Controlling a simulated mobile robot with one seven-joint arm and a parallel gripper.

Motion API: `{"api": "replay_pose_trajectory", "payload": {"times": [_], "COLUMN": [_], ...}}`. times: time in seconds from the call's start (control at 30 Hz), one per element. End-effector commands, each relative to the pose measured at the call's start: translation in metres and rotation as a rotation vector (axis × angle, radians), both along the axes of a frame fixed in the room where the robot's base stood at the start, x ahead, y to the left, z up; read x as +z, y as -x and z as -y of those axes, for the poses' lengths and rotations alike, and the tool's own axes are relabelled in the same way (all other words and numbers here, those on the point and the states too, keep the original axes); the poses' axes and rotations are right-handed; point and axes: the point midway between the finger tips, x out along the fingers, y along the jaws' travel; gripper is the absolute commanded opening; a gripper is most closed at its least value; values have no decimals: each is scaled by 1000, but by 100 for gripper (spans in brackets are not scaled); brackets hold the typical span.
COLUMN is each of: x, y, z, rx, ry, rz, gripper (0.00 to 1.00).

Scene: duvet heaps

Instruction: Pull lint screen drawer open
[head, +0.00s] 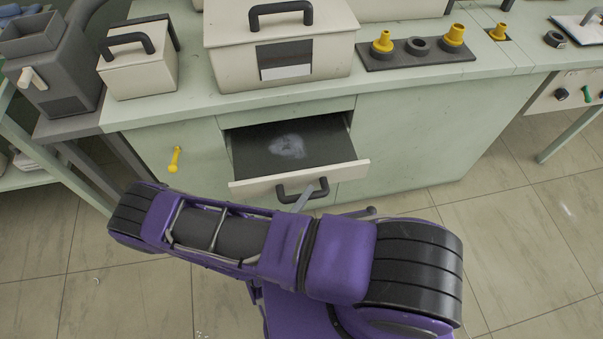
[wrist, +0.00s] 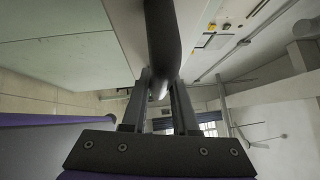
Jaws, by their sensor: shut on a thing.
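The lint screen drawer (head: 257,150) is pulled out of the pale green cabinet. Its dark screen carries a whitish patch of lint (head: 287,146) near the middle. The drawer's white front has a dark bar handle (head: 289,194). My gripper (head: 310,190) is at the right part of that handle, largely hidden by my purple arm in the head view. In the wrist view my gripper's two fingers (wrist: 161,90) are closed around the dark handle (wrist: 161,35), with the white drawer front (wrist: 124,30) beside it.
A yellow knob handle (head: 175,158) is on the cabinet left of the drawer. The countertop (head: 190,108) holds a large white lidded box (head: 235,50), a smaller box (head: 140,75) and a dark tray with yellow fittings (head: 385,58). Tiled floor (head: 500,240) is free at the right.

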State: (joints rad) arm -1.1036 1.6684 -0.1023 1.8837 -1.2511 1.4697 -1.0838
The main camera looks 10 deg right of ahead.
Motion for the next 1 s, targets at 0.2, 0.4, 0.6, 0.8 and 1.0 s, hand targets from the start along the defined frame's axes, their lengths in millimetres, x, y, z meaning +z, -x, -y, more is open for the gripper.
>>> {"api": "replay_pose_trajectory", "payload": {"times": [0.2,0.4,0.6,0.8,1.0], "x": [0,0,1,1,1], "y": [51,76,84,84,84], "z": [-1,-1,-1,-1,-1], "rx": [1,1,0,0,0], "ry": [3,0,-1,-1,-1], "rz": [0,1,4,4,4], "gripper": [0,0,0,0,44]}}
